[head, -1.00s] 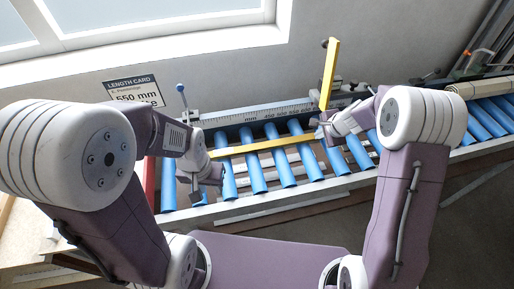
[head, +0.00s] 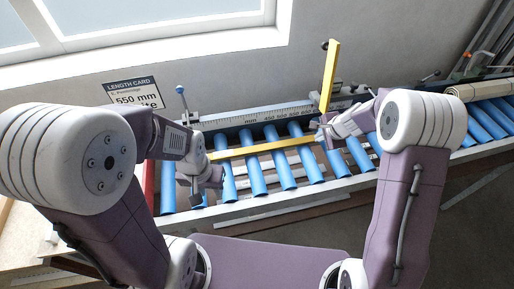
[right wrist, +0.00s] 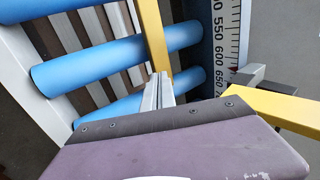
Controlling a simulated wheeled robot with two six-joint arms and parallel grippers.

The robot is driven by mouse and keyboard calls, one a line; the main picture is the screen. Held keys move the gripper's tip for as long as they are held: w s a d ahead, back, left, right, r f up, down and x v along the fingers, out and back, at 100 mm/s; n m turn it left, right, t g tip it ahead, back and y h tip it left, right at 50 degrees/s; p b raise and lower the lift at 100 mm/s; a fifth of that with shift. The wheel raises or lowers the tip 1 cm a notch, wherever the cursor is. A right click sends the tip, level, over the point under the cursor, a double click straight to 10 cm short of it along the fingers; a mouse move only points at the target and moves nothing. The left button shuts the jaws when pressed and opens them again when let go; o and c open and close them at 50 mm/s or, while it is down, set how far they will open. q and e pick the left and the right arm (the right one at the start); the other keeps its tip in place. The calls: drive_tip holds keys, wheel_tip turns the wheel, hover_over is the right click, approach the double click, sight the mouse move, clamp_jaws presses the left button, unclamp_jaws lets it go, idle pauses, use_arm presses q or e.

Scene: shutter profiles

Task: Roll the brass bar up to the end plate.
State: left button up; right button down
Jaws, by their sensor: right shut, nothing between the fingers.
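The brass bar (head: 262,147) lies across several blue rollers, slanting slightly up to the right. It also shows in the right wrist view (right wrist: 152,35), running up from the fingertips. My right gripper (head: 321,132) is shut and empty at the bar's right end; its fingers (right wrist: 158,92) overlap the bar in the wrist view, and I cannot tell whether they touch it. My left gripper (head: 194,190) is over the rollers near the bar's left end; its jaws are too small to read. A red upright piece (head: 149,178) at the left end, partly hidden by my arm, may be the end plate.
A ruler (head: 262,116) runs along the back of the rollers. A yellow upright arm (head: 330,75) stands behind the bar's right end. A blue-knobbed lever (head: 181,92) stands at the back left. More rollers (head: 487,117) continue to the right.

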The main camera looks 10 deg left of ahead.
drive_tip(key=shift+r, duration=0.1)
drive_tip(key=d, duration=0.1)
drive_tip(key=w+d, duration=0.1)
drive_tip(key=d, duration=0.3)
drive_tip(key=shift+w, duration=0.4)
drive_tip(key=shift+f+b, duration=0.85)
drive_tip(key=shift+b, duration=0.2)
